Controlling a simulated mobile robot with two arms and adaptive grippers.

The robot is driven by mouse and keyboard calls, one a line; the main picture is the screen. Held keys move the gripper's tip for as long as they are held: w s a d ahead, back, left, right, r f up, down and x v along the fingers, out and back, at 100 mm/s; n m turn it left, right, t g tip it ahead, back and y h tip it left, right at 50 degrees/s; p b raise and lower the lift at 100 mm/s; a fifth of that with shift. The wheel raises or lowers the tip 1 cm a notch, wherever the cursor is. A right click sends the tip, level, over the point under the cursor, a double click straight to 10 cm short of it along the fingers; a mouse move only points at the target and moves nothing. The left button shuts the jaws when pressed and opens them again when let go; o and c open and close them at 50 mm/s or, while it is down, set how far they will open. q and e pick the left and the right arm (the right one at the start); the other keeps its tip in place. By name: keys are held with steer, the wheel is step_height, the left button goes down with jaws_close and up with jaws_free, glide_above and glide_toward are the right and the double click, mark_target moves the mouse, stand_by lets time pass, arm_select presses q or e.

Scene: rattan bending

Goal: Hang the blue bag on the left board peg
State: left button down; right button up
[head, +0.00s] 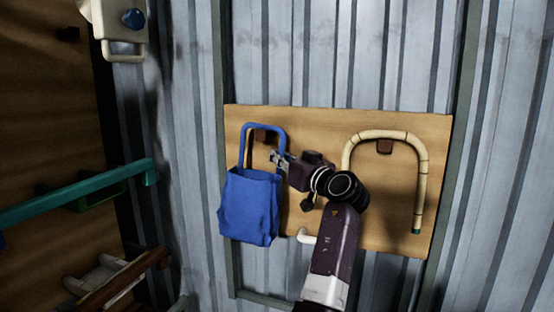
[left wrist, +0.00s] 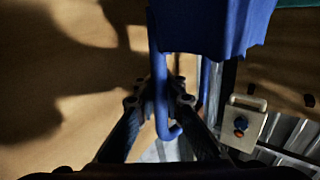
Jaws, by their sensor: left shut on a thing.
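The blue bag (head: 249,207) hangs upright in front of the left part of the wooden board (head: 315,180). Its looped handle (head: 262,127) shows above it. The left board peg (head: 262,137), a brown block, appears inside the loop, just under its top; I cannot tell whether the handle rests on it. My left gripper (head: 281,160) is shut on the right side of the handle. In the left wrist view the fingers (left wrist: 160,106) close around the blue handle, and the bag (left wrist: 215,25) is at the top. My right gripper is out of view.
A bent rattan cane (head: 421,180) hangs on the right peg (head: 385,146). A pale hook (head: 306,236) is low on the board. A box with a blue knob (head: 133,18) is at upper left, and a teal bar (head: 75,195) is at left. Corrugated metal wall surrounds the board.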

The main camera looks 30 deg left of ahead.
arm_select(q)
steer(key=shift+f, duration=0.1)
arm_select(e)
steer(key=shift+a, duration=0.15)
arm_select(q)
steer(key=c, duration=1.9)
jaws_free()
steer(key=shift+c, duration=0.2)
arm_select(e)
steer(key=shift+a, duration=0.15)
arm_select(q)
steer(key=v, duration=1.2)
